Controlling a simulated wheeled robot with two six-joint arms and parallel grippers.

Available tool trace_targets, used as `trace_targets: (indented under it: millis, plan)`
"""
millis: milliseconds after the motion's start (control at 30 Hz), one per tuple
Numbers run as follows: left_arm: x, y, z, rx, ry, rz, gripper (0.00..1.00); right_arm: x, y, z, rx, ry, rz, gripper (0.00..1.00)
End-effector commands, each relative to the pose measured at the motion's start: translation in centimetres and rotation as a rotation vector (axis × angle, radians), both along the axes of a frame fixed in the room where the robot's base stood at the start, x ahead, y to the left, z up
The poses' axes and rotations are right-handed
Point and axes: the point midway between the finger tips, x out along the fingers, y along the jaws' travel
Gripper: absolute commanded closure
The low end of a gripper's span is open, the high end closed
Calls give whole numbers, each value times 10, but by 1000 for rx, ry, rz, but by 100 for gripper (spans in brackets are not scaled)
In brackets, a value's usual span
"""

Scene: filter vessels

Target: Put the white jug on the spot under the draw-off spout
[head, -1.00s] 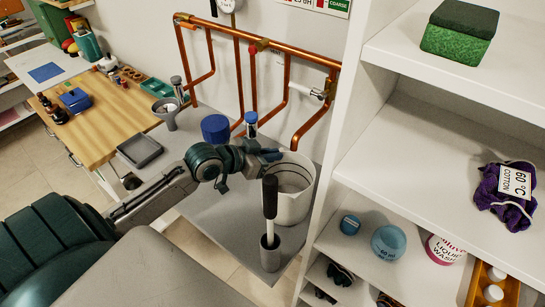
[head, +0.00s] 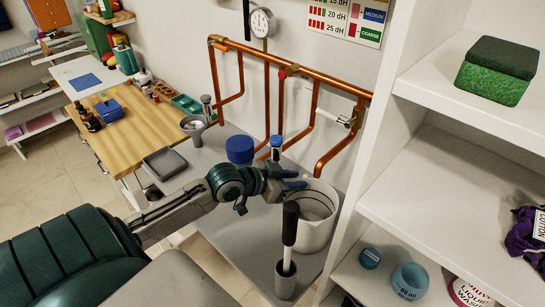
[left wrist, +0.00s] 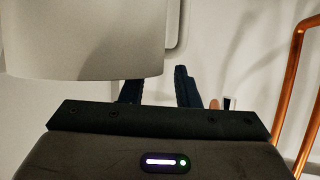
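The white jug (head: 318,232), a wide open vessel, stands upright on the grey bench top at the front right. My left gripper (head: 290,186) is at the far left side of its rim in the head view. In the left wrist view the jug (left wrist: 85,40) fills the upper left and hides one fingertip. The fingers of my left gripper (left wrist: 158,85) are apart, with only pale background visible between them. I cannot tell whether they touch the jug. A tap with a white lever (head: 346,122) sits on the copper pipes. The spot under the spout is not clearly visible.
A black-handled brush in a grey holder (head: 286,280) stands in front of the jug. Copper pipes (head: 315,78) run along the wall. White shelving (head: 390,110) rises close on the right.

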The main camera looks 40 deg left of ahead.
Motion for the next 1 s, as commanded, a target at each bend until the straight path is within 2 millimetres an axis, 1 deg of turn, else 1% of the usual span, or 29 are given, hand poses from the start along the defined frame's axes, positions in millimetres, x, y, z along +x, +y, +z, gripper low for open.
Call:
trace_targets:
  millis: [233,300,500,533,600,800,1000]
  plan:
    - [-22,8,9,6,3,-7,71,5,6,0,6,-6,-2,64]
    - [-28,13,15,8,4,-1,71,5,7,8,8,-6,-3,64]
    - [-47,20,24,7,3,-8,71,5,7,20,7,-6,-2,64]
    - [-49,20,27,5,5,-9,71,5,7,24,7,-6,-2,64]
    - [-55,25,33,4,5,2,71,5,6,39,6,-6,-2,64]
    - [-74,31,42,1,6,-7,71,5,2,69,2,-7,0,64]
    - [-85,38,47,-1,2,1,71,5,-1,94,-1,-6,0,64]
